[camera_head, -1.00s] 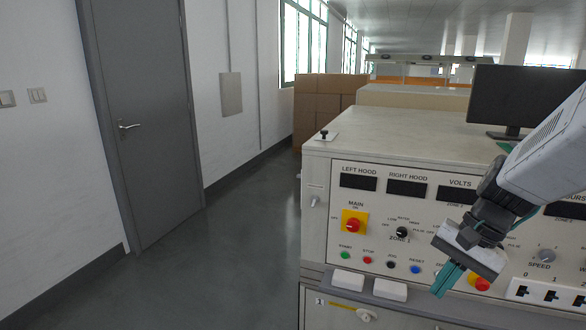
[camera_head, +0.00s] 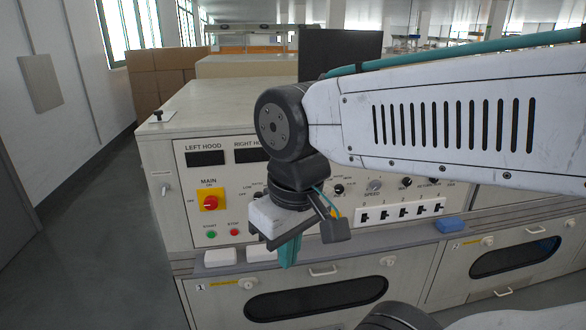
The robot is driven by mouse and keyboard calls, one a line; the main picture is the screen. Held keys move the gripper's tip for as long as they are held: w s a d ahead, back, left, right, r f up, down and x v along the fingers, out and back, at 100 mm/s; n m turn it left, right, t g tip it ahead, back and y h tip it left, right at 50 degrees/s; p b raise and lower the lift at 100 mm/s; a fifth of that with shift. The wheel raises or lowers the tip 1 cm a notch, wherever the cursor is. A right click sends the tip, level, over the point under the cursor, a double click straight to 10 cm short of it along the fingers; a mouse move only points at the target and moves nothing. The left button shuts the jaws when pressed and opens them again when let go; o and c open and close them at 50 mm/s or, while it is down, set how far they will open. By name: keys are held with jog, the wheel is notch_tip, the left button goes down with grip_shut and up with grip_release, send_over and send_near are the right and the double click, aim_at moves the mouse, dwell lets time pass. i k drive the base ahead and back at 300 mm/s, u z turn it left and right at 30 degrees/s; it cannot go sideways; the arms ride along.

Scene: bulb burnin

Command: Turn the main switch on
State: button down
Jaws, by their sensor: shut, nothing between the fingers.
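The main switch (camera_head: 210,201) is a red rotary knob on a yellow plate at the left end of the bench's front panel. It is labelled MAIN, with ON above and OFF at its left. The knob's exact setting is too small to read surely. My gripper (camera_head: 290,253) is in front of the panel, to the right of and lower than the switch, pointing down. Its teal fingers are shut and empty. It is apart from the switch. My gripper and arm hide the middle of the panel, including part of the RIGHT HOOD display.
Green and red buttons (camera_head: 234,233) sit below the switch. White blocks (camera_head: 219,257) and a blue block (camera_head: 449,225) lie on the ledge below the panel. A monitor (camera_head: 340,52) stands on top. Cardboard boxes (camera_head: 155,75) stand behind. The floor at left is clear.

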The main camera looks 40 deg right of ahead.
aim_at(211, 203)
jog(key=z, duration=2.85)
jog(key=k, duration=1)
jog(key=u, duration=1.4)
jog(key=i, duration=0.5)
jog(key=z, duration=0.15)
